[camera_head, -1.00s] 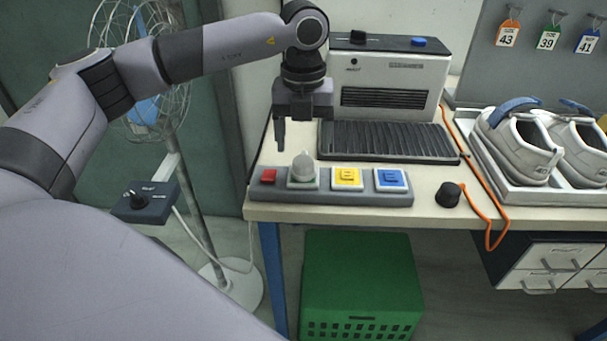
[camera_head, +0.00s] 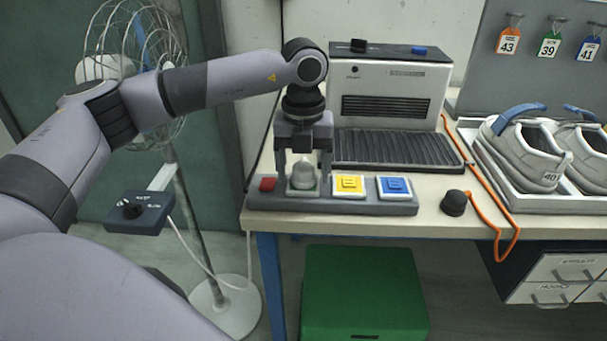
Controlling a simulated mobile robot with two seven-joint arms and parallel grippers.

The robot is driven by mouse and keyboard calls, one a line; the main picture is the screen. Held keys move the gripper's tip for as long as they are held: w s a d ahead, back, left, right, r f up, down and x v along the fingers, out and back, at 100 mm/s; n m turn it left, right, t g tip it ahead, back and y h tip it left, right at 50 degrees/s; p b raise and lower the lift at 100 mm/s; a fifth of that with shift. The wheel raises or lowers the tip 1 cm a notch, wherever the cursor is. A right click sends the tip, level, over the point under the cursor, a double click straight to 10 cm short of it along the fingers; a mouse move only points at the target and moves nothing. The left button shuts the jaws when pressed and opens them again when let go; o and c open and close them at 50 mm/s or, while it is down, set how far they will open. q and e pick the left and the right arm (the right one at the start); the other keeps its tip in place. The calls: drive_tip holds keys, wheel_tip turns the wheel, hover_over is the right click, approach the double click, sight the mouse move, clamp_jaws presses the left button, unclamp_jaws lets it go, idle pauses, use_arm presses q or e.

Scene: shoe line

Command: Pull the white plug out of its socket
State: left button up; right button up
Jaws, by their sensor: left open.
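The white plug (camera_head: 303,177) is a pale, rounded cone seated upright in its socket on the grey strip (camera_head: 330,207) at the front edge of the table. My left gripper (camera_head: 303,176) points straight down over the plug. Its jaws are open, with one finger on each side of the plug. I cannot tell whether the fingers touch it. The right gripper is not in view.
Behind stands a grey machine (camera_head: 387,85). A black knob (camera_head: 454,203) with an orange cord lies right. Shoes (camera_head: 527,150) sit in a tray.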

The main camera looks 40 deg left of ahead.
sight(304, 165)
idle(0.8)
use_arm(q)
clamp_jaws()
drive_tip(key=shift+r+p, duration=2.3)
drive_tip(key=shift+r, duration=0.75)
